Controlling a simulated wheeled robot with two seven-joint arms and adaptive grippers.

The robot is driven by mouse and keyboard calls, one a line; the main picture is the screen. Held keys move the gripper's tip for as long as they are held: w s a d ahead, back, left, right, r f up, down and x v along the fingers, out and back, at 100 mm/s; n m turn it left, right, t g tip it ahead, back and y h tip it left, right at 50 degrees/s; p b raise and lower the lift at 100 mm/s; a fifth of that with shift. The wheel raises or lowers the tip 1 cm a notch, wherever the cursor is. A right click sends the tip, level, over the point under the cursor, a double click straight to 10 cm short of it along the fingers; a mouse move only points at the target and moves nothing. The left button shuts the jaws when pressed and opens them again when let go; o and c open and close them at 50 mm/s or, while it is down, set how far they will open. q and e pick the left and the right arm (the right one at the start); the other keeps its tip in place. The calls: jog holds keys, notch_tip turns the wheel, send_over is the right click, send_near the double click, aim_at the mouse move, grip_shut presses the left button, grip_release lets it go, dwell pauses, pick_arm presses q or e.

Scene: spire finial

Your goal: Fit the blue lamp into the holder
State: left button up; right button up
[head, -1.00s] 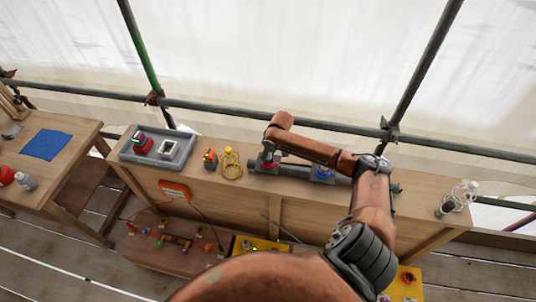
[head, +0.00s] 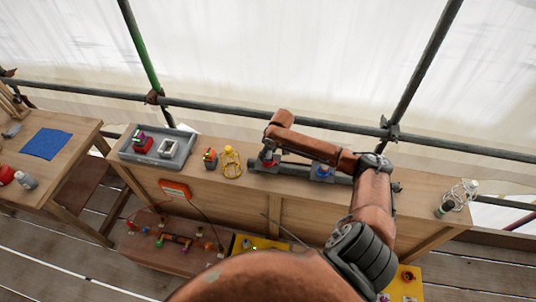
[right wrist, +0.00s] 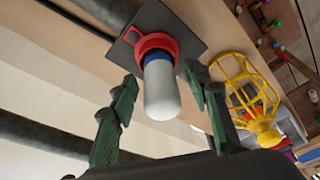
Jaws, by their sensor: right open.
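In the right wrist view, a white lamp with a blue band (right wrist: 161,88) sits in a red ring with a loop handle (right wrist: 153,42), on a dark plate (right wrist: 188,33). My right gripper (right wrist: 162,77) is open, its green fingers on either side of the lamp with gaps visible. In the head view my right gripper (head: 267,163) is over the red-ringed spot at the left end of a grey fixture (head: 296,175). A blue part (head: 323,171) shows farther right on that fixture, partly hidden by my arm. I cannot tell which is the holder. My left gripper is out of view.
A yellow wire cage (head: 231,163) stands just left of the fixture, close to my right gripper in the wrist view (right wrist: 246,92). A grey tray (head: 183,153) is farther left. Scaffold rails run behind the bench.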

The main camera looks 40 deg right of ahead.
jog(key=v, duration=1.1)
jog(key=shift+r, duration=0.2)
jog(key=shift+s, duration=0.15)
